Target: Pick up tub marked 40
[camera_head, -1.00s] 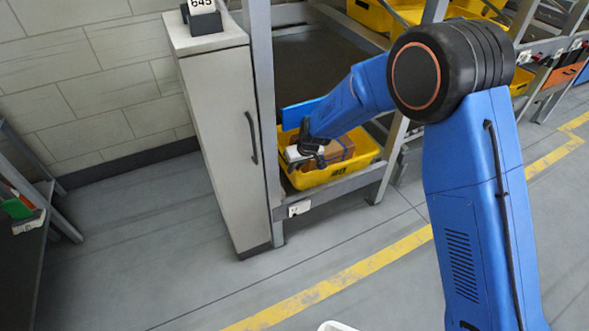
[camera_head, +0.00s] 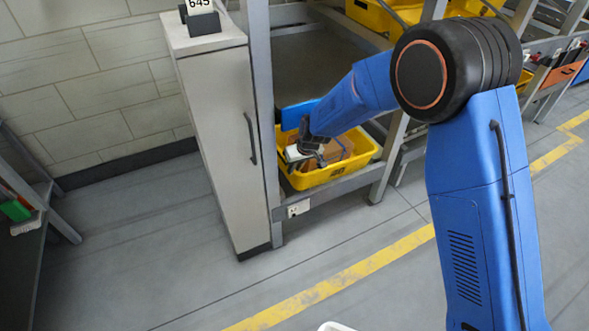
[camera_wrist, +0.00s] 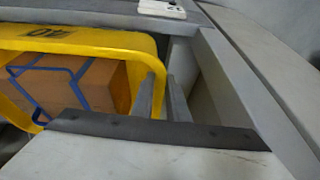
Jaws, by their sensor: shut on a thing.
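The yellow tub (camera_head: 318,181) stands on the low shelf of the rack in the head view. Its near wall has a dark mark, and the wrist view shows the number 40 upside down on the tub's wall (camera_wrist: 100,42). A brown carton (camera_head: 338,150) with blue straps (camera_wrist: 72,86) lies in the tub. My gripper (camera_head: 312,152) is at the tub's left end. In the wrist view its two fingers (camera_wrist: 161,88) are close together at the tub's end rim, shut on it. The exact contact is partly hidden.
A tall grey cabinet (camera_head: 222,130) stands close left of the tub, with a number sign on top. A rack post (camera_head: 263,110) stands between them. More yellow tubs (camera_head: 370,14) are on the upper shelf. The floor (camera_head: 190,265) in front is clear.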

